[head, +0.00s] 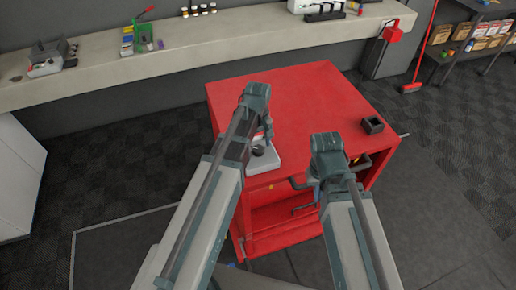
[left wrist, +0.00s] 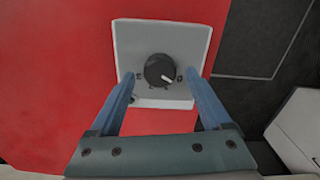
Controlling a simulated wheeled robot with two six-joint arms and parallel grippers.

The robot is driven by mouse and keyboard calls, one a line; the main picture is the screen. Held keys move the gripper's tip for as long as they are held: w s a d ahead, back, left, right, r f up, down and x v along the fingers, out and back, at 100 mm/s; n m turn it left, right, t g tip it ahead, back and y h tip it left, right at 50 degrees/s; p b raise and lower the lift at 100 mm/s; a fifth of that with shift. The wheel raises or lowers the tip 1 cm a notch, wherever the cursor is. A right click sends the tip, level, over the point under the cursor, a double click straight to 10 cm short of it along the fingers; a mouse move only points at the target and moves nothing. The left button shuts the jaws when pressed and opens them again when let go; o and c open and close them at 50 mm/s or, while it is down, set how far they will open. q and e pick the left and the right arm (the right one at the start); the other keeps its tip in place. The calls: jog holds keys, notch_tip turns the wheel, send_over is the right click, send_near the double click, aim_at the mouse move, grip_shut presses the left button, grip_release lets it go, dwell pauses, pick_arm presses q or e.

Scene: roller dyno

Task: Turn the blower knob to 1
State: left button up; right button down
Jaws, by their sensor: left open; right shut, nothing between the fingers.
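The blower knob (left wrist: 160,70) is a round black dial with a white pointer mark toward its lower right in the left wrist view. It sits on a light grey panel (left wrist: 160,34) with small markings around it, too small to read. In the head view the panel (head: 284,162) lies at the near left of the red cabinet top, with the dark knob (head: 259,151) on it. My left gripper (head: 267,137) is open above the knob, one finger on each side and apart from it. My right gripper (head: 317,190) is shut and empty at the cabinet's front; its fingertips are hard to see.
The red cabinet (head: 300,95) has a mostly bare top. A small black open box (head: 372,125) stands at its right edge. Dark handles (head: 305,208) show on its front. A long grey counter (head: 180,65) with small items runs along the back wall.

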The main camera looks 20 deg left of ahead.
pick_arm(q)
grip_shut()
dwell(0.4)
jog(key=shift+m, duration=0.3)
jog(key=m, duration=0.3)
jog(key=shift+m, duration=2)
